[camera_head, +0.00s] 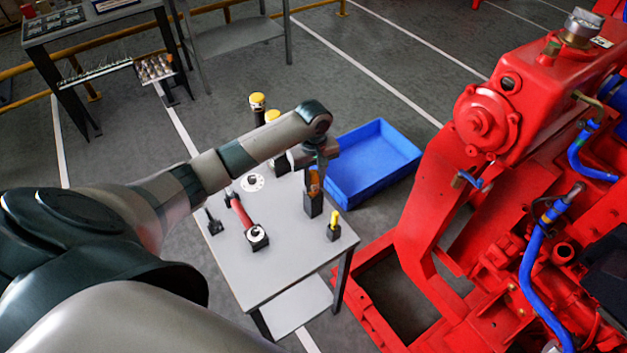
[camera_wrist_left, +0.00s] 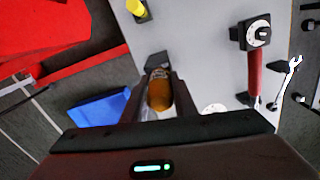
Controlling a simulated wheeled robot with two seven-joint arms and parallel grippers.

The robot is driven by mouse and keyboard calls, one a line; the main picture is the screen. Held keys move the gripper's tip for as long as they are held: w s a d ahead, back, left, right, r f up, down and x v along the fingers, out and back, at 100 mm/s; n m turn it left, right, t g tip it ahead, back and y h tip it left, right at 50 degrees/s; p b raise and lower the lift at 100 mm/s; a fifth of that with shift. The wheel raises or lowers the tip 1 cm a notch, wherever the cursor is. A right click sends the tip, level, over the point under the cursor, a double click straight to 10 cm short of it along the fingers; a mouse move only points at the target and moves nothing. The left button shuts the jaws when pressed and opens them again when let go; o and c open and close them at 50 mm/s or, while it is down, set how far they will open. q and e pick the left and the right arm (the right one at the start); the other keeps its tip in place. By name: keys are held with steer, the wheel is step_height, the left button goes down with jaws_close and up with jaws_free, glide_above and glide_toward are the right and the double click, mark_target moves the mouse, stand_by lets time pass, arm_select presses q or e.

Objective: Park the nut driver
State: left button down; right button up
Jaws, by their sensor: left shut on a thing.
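My left gripper (camera_head: 314,187) is over the far right part of the small grey table (camera_head: 270,265), pointing down. It is shut on the orange handle of the nut driver (camera_wrist_left: 159,92), which sits between the two fingers in the left wrist view. The nut driver also shows as a small orange patch in the head view (camera_head: 315,180). Directly below it is a dark upright block (camera_head: 313,206), whose end shows in the left wrist view (camera_wrist_left: 157,61). The driver's lower end is hidden, so I cannot tell whether it is in the block. My right gripper is out of view.
A yellow-topped tool in a dark holder (camera_head: 334,226) stands near the right corner. A red-handled tool with a dial head (camera_head: 244,220), a white disc (camera_head: 252,183) and a small black holder (camera_head: 214,222) are further left. A blue crate (camera_head: 372,160) and red pumpset (camera_head: 480,180) lie right.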

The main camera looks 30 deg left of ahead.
arm_select(q)
steer(key=shift+f, duration=0.2)
steer(key=c, duration=1.4)
jaws_free()
steer(key=shift+o, duration=0.2)
step_height(320, 180, up, 11)
steer(key=b, duration=0.3)
steer(key=shift+b, duration=0.3)
step_height(320, 180, up, 6)
steer(key=shift+r, duration=0.2)
steer(key=shift+f, duration=0.1)
